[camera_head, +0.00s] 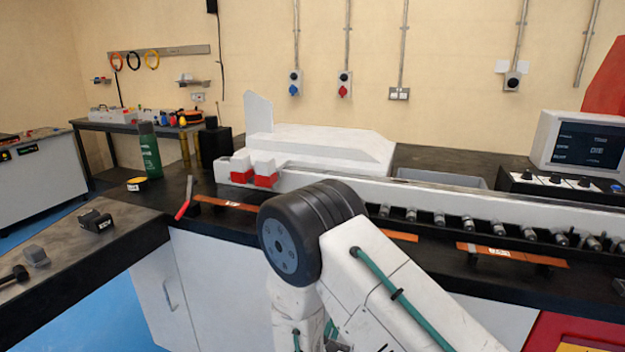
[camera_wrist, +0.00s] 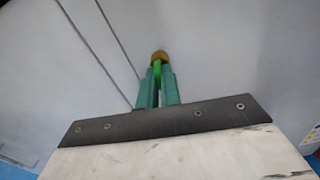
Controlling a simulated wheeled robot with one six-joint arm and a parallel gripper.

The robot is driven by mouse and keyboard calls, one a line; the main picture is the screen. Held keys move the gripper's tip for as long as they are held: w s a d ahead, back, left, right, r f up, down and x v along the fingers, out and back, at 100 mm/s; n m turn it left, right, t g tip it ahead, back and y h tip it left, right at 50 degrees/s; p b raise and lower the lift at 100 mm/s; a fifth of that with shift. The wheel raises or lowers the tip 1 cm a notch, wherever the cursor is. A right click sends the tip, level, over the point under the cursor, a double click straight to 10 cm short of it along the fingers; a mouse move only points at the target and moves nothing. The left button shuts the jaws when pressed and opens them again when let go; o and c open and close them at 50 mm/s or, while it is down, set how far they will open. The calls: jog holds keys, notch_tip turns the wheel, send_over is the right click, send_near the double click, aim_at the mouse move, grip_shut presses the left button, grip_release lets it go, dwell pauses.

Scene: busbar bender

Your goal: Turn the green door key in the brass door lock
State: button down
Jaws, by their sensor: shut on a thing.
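In the wrist view my gripper (camera_wrist: 157,82) is shut on the green door key (camera_wrist: 157,69), of which only a small bright green part shows between the fingertips. The brass door lock (camera_wrist: 160,56) is a small round brass piece on a pale panel, right at the fingertips. The key meets the lock there. How deep the key sits and how far it is turned are hidden by the fingers. In the head view my arm covers the lower middle, and the gripper, key and lock do not show.
In the head view a black-topped bench (camera_head: 220,228) with white cabinet fronts runs across the middle. A white machine rail (camera_head: 430,200) with a row of rollers and copper bars (camera_head: 510,254) lies on it. A side table (camera_head: 60,240) with small tools stands at left. Blue floor shows between.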

jog(key=shift+n, duration=0.3)
jog(key=shift+n, duration=0.7)
jog(key=c, duration=2)
grip_release()
jog(key=shift+n, duration=0.5)
jog(key=o, duration=0.5)
